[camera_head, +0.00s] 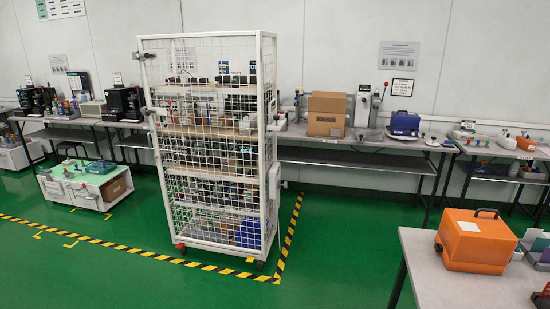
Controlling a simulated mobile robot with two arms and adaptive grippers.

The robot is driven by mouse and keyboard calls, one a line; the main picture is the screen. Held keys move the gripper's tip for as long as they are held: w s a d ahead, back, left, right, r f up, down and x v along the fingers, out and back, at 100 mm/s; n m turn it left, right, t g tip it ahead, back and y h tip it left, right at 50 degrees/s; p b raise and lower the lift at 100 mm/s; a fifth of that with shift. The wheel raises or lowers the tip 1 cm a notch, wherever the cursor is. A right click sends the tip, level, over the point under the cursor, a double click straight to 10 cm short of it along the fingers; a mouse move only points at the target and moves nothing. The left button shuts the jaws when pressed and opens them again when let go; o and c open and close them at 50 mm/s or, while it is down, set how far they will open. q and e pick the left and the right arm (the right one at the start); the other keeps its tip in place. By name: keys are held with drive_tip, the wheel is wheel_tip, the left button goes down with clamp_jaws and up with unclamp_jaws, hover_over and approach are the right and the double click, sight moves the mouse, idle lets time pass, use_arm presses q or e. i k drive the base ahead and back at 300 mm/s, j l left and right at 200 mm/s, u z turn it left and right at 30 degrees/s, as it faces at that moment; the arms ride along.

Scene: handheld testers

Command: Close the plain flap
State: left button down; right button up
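I cannot pick out a plain flap for certain in the head view. An orange case (476,240) with a dark handle on top stands on the near right table. A blue case (404,123) with a handle stands on the back bench. A brown box (326,114) stands left of the blue case. A low white cabinet (76,191) with a green top stands on the floor at the left. Whether any of these has a flap standing open is too small to tell. Neither of my grippers is in view.
A tall white wire-mesh cage (213,150) on castors, holding several shelves of devices, stands in the middle. Yellow-black tape (140,252) marks the floor around it. Benches with instruments line the wall. The green floor (345,250) between the cage and the near table (440,285) is clear.

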sight(330, 105)
drive_tip(key=i+j, duration=0.1)
drive_tip(key=i, duration=0.55)
drive_tip(key=i+j+z, duration=0.1)
drive_tip(key=i, duration=0.6)
drive_tip(key=i+j, duration=0.15)
drive_tip(key=i, duration=0.5)
drive_tip(key=i+l+z, duration=0.25)
drive_tip(key=i+z, duration=0.2)
drive_tip(key=i, duration=0.4)
drive_tip(key=i+z, duration=0.45)
drive_tip(key=i, duration=0.4)
